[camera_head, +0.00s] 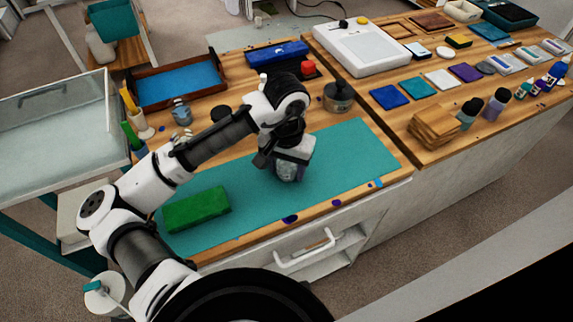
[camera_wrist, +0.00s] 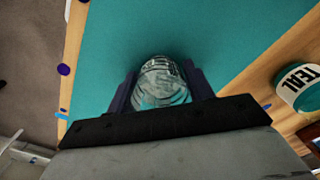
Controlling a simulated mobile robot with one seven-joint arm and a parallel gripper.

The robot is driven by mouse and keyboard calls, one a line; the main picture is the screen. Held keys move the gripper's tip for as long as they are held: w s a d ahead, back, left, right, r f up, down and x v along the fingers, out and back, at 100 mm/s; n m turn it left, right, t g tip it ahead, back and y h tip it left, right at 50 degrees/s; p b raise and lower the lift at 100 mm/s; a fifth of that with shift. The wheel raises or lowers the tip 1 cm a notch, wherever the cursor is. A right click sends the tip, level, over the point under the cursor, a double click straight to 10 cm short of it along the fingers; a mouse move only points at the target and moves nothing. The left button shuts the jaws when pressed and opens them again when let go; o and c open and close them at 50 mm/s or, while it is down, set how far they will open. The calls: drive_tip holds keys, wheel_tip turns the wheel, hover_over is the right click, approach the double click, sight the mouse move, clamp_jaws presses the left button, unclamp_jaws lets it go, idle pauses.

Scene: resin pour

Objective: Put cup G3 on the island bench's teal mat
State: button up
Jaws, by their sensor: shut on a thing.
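The teal mat (camera_head: 345,150) lies on the wooden bench top below my gripper and fills most of the wrist view (camera_wrist: 110,35). My gripper (camera_head: 287,172) points down over the middle of the mat. In the wrist view my gripper (camera_wrist: 160,92) is shut on a clear ribbed cup (camera_wrist: 158,95) between its two dark fingers. Dark marks show near the cup's rim, but I cannot read a label. In the head view the cup is mostly hidden by the gripper. I cannot tell whether its base touches the mat.
A green block (camera_head: 197,210) lies on the mat's left part. A jar marked TEAL (camera_wrist: 300,88) stands beside the mat. A blue-lined tray (camera_head: 180,84) and a blue case (camera_head: 277,53) are at the back. The mat's right part is clear. Small blue spots dot the front edge.

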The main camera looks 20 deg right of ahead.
drive_tip(key=o, duration=1)
drive_tip(key=shift+f, duration=0.1)
drive_tip(key=shift+c, duration=0.2)
wheel_tip(320, 180, up, 12)
drive_tip(key=shift+b, duration=0.45)
